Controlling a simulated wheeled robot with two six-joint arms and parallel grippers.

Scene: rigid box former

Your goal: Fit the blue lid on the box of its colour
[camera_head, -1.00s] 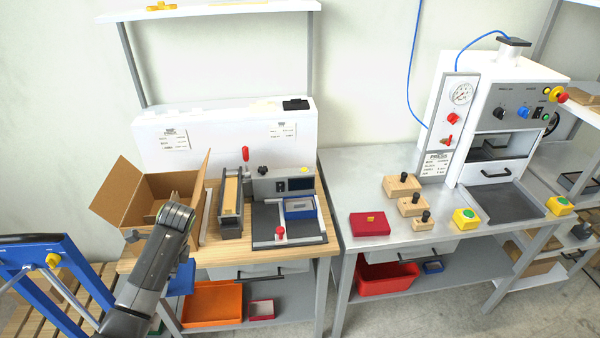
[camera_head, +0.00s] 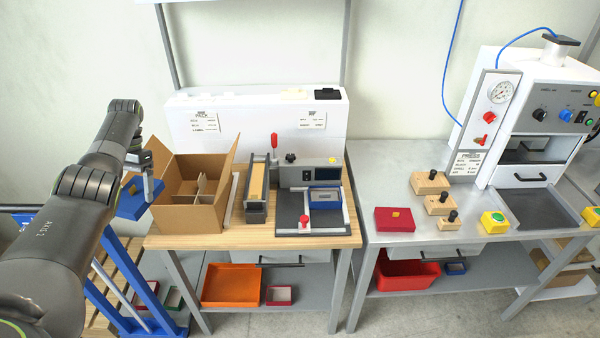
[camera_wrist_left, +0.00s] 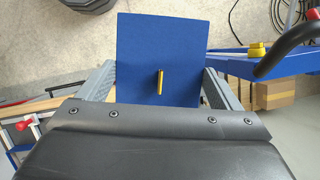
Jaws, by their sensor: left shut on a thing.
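A blue-rimmed box (camera_head: 325,198) with a grey inside sits on the fixture of the wooden bench. My right gripper is not in view.
The open cardboard box (camera_head: 190,190) stands close beside the lid, flaps up. A red lid (camera_head: 395,219) lies on the grey bench near wooden knobbed blocks (camera_head: 440,204). An orange tray (camera_head: 230,284) and red box (camera_head: 280,294) are below. A blue frame (camera_head: 120,285) stands left.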

